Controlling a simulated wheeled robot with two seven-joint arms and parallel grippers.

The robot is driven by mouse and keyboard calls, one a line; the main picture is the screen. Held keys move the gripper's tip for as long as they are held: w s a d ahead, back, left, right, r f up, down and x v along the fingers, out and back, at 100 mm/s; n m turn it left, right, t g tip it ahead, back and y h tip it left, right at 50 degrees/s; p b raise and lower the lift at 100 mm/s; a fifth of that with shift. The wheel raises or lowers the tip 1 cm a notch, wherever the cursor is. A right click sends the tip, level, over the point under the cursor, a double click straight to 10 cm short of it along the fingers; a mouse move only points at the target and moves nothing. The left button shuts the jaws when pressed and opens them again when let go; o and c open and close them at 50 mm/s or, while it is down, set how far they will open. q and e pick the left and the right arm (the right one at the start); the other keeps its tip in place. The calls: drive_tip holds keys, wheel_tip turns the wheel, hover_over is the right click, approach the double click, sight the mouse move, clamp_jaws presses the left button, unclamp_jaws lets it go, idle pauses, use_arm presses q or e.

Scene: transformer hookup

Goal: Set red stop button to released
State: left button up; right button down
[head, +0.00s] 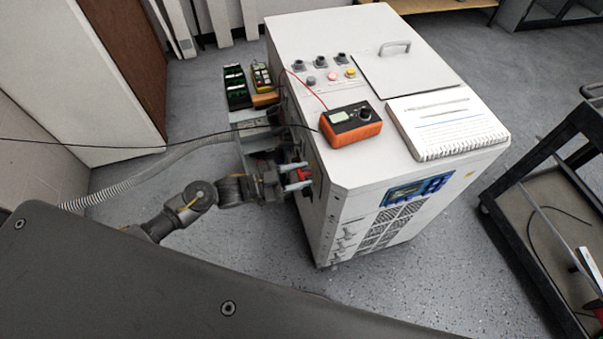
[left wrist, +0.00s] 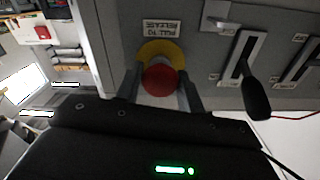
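The red stop button (left wrist: 160,80) sits in a yellow ring (left wrist: 157,50) on the grey panel, under a label plate (left wrist: 162,26) reading "PULL TO RELEASE". In the head view the red button (head: 304,174) shows on the left side of the white cabinet (head: 350,200). My left gripper (head: 296,177) is at that side, its two fingers apart with the button between their tips. In the left wrist view the gripper (left wrist: 162,85) has one finger on each side of the button, very close to it; whether they touch cannot be told. My right gripper is out of view.
A lever switch (left wrist: 255,90) stands out from the panel right of the button. An orange meter (head: 350,124) and a notebook (head: 445,122) lie on the cabinet top. A grey hose (head: 150,172) runs behind my left arm. A black-framed cart (head: 540,220) stands at right.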

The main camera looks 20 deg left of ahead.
use_arm(q)
drive_tip(key=o, duration=0.4)
drive_tip(key=shift+a, duration=0.1)
drive_tip(key=shift+o, duration=0.2)
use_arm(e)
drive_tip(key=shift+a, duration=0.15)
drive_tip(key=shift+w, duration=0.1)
use_arm(q)
drive_tip(key=b+v, duration=0.1)
drive_tip(key=v, duration=0.9)
drive_tip(key=shift+s+a, duration=0.3)
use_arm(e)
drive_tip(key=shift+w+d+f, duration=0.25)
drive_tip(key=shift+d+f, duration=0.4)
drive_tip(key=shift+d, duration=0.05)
